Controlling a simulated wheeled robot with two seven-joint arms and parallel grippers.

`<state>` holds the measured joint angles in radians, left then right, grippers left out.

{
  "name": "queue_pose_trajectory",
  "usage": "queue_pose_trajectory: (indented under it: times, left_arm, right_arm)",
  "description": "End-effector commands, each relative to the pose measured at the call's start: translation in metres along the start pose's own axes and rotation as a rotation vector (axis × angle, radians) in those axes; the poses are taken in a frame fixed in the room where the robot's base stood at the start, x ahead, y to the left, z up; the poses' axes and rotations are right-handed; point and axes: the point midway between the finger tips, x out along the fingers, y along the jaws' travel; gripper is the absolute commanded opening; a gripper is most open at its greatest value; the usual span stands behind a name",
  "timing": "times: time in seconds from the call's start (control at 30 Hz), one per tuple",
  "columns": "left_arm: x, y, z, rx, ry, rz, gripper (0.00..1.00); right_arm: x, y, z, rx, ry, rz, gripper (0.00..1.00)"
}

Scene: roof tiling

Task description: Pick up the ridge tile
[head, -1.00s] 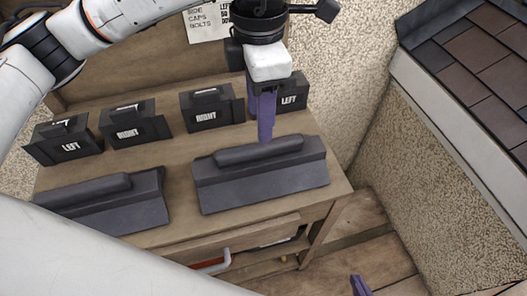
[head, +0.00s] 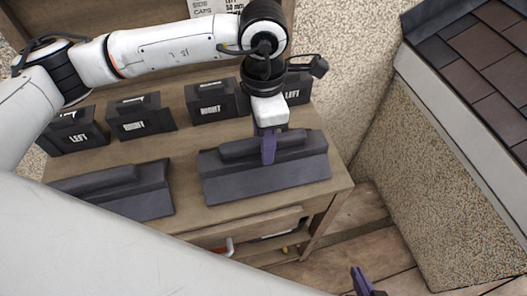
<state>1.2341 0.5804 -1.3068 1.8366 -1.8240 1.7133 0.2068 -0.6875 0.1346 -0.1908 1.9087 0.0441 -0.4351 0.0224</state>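A dark grey ridge tile (head: 295,170) with a raised rounded roll along its top lies on the wooden bench, right of the middle. A similar dark tile (head: 145,200) lies to its left, partly hidden by my arm.
Several dark blocks marked LEFT or RIGHT, such as this one (head: 140,118), stand in a row behind the tiles. The wooden bench (head: 185,150) has a drawer front and shelf below. A tiled roof (head: 490,65) over a rough wall (head: 440,190) rises at the right.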

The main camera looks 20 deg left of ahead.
Motion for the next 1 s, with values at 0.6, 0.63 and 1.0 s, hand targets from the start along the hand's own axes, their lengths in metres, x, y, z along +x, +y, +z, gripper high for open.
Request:
queue_pose_trajectory:
  times: [0.6,0.63,1.0]
  left_arm:
    - [-0.0009,0.0001,0.0001,0.0,-0.001,0.0,0.0]
    - [-0.0009,0.0001,0.0001,0.0,-0.001,0.0,0.0]
    - [-0.0012,0.0001,0.0003,0.0,-0.001,0.0,0.0]
  right_arm:
    - [0.0001,0.0004,0.0001,-0.001,-0.001,0.001,0.0]
    - [0.0001,0.0005,0.0,-0.001,-0.001,0.001,0.0]
    - [0.0001,0.0005,-0.0005,-0.001,0.0,0.001,0.0]
